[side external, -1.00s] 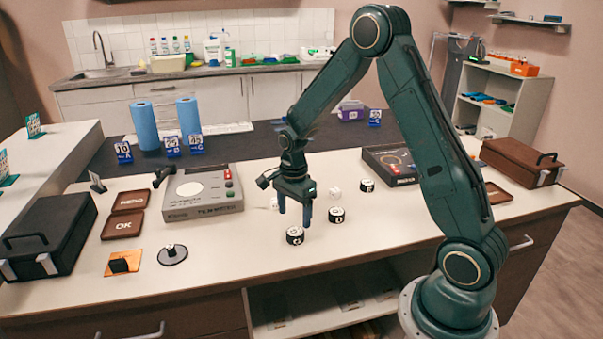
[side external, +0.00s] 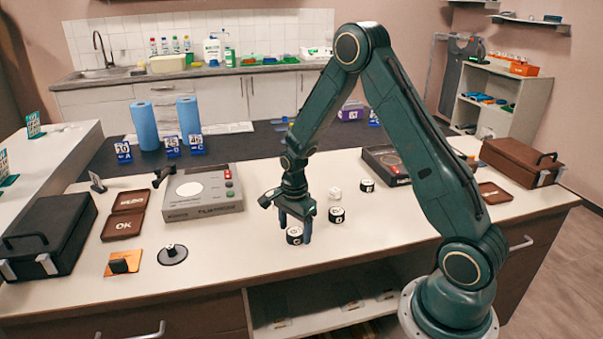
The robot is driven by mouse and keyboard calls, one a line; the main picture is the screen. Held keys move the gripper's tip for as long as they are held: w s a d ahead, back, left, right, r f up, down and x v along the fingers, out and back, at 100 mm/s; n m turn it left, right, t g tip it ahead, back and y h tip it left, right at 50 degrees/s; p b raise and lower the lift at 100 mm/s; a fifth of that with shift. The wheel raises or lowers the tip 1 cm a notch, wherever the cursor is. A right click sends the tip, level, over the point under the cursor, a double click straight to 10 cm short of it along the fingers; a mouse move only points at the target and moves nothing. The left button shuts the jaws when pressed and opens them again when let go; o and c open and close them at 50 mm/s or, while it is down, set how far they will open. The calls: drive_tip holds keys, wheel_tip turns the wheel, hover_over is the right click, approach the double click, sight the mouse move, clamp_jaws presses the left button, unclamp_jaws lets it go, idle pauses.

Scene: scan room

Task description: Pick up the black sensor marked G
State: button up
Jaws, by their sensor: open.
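A small round black sensor with a white top (side external: 294,236) stands on the pale bench. Its letter looks like a C or G but is too small to read surely. My gripper (side external: 296,225) is open and points down, with its fingers low around this sensor as seen from here. I cannot tell whether they touch it. A second black sensor (side external: 337,215) stands just right of the gripper, and a third (side external: 367,186) stands further back. Their letters are too small to tell.
A grey tester box (side external: 203,192) is to the left, and a dark box (side external: 386,162) is behind right. Brown OK tray (side external: 122,228) and black case (side external: 45,238) are far left.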

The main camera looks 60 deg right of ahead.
sight(295, 231)
drive_tip(key=c, duration=1.1)
drive_tip(key=shift+r, duration=0.1)
wheel_tip(295, 231, up, 20)
drive_tip(key=shift+f, duration=0.1)
idle(0.6)
